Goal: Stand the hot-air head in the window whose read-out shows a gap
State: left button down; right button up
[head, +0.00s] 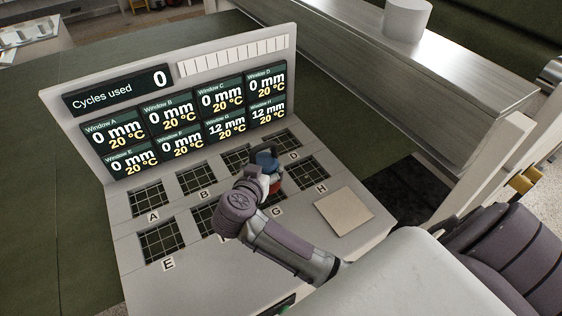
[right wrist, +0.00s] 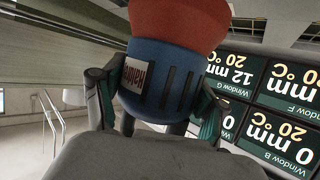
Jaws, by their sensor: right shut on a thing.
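The hot-air head (head: 266,160) has a blue body and a red end, which points down in the head view. My right gripper (head: 264,171) is shut on it; in the right wrist view its fingers lie on both sides of the blue body (right wrist: 152,70). It is over the panel among windows C, D, G and H; its height cannot be told. The display board (head: 190,98) reads 12 mm for G and H, and 0 mm for the others, all 20 °C. Window H (head: 307,173) is bare. My arm covers window G. My left gripper is out of view.
Grid windows A (head: 148,198), B (head: 197,178) and E (head: 163,242) show clear and empty. A beige square pad (head: 343,211) lies right of G. A metal beam (head: 400,75) with a white cylinder (head: 406,20) runs behind the panel's right side. "Cycles used" reads 0.

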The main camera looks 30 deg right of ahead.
jog(key=shift+w+a+f, duration=0.1)
jog(key=shift+w+a, duration=0.15)
jog(key=shift+w, duration=0.25)
jog(key=shift+f, duration=2.05)
jog(key=o, duration=1.8)
jog(key=shift+s+f, duration=0.15)
jog(key=shift+f, duration=0.05)
jog(key=v, duration=1.2)
jog(key=shift+b, duration=0.45)
jog(key=shift+a, duration=0.15)
